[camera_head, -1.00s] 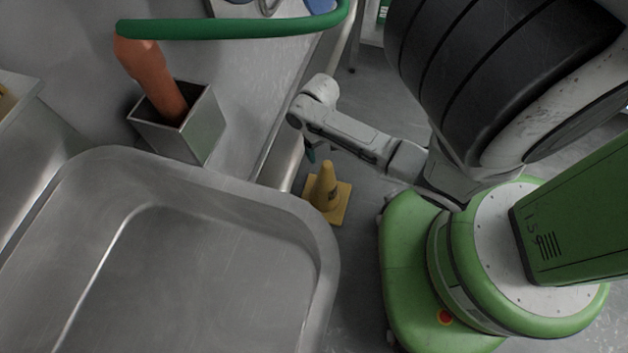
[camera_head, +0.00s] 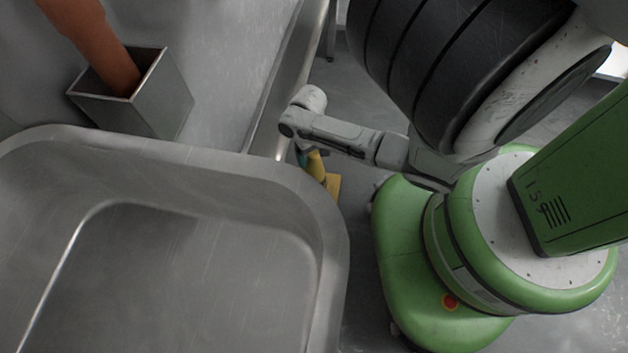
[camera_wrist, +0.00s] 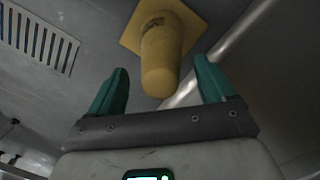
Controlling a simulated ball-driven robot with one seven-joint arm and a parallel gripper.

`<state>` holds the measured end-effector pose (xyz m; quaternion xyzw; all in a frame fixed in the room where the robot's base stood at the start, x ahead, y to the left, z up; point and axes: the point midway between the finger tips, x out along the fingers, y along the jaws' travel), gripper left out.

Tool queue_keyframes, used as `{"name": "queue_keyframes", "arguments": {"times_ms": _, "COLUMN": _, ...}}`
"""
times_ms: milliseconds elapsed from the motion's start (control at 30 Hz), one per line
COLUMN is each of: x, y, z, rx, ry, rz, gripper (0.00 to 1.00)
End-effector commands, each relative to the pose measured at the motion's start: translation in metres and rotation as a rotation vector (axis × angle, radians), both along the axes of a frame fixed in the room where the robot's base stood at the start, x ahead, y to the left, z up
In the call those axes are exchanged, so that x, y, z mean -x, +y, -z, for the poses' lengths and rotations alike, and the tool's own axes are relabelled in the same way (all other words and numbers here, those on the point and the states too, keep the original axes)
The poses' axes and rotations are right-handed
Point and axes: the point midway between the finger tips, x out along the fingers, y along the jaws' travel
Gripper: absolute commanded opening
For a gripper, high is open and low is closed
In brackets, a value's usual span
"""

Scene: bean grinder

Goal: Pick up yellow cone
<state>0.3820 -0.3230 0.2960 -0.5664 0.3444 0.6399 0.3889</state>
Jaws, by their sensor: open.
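The yellow cone (camera_head: 332,184) stands on the floor by the edge of the metal basin, and my arm and the basin hide part of it in the head view. In the wrist view the cone (camera_wrist: 162,55) has its rounded tip toward my gripper, with the square base farther off. My gripper (camera_wrist: 162,75) is open, its two teal fingers apart on either side of the tip. The fingers hold nothing, and a gap shows on each side of the cone. In the head view my gripper (camera_head: 304,156) is mostly hidden below the arm, close to the cone.
A large metal basin (camera_head: 190,180) fills the lower left. A metal box (camera_head: 165,105) holding an orange-brown post (camera_head: 92,40) stands behind it. A metal rail (camera_head: 290,100) runs close beside my arm. In the wrist view a slotted floor grate (camera_wrist: 38,38) lies at upper left.

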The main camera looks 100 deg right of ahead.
Motion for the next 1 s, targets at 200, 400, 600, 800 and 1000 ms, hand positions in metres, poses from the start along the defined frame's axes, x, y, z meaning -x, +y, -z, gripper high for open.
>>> {"name": "queue_keyframes", "arguments": {"times_ms": 200, "x": 0.0011, "y": 0.0022, "z": 0.0227, "rx": 0.0, "ry": 0.0, "rz": 0.001, "gripper": 0.82}}
{"name": "queue_keyframes", "arguments": {"times_ms": 400, "x": 0.0008, "y": 0.0023, "z": 0.0213, "rx": 0.0, "ry": 0.0, "rz": 0.001, "gripper": 0.8}}
{"name": "queue_keyframes", "arguments": {"times_ms": 600, "x": 0.0008, "y": 0.0022, "z": 0.0212, "rx": 0.001, "ry": 0.0, "rz": 0.0, "gripper": 0.6}}
{"name": "queue_keyframes", "arguments": {"times_ms": 800, "x": 0.0008, "y": 0.0022, "z": 0.0212, "rx": 0.001, "ry": 0.0, "rz": 0.0, "gripper": 0.41}}
{"name": "queue_keyframes", "arguments": {"times_ms": 1000, "x": 0.0008, "y": 0.0022, "z": 0.0212, "rx": 0.001, "ry": 0.0, "rz": 0.0, "gripper": 0.22}}
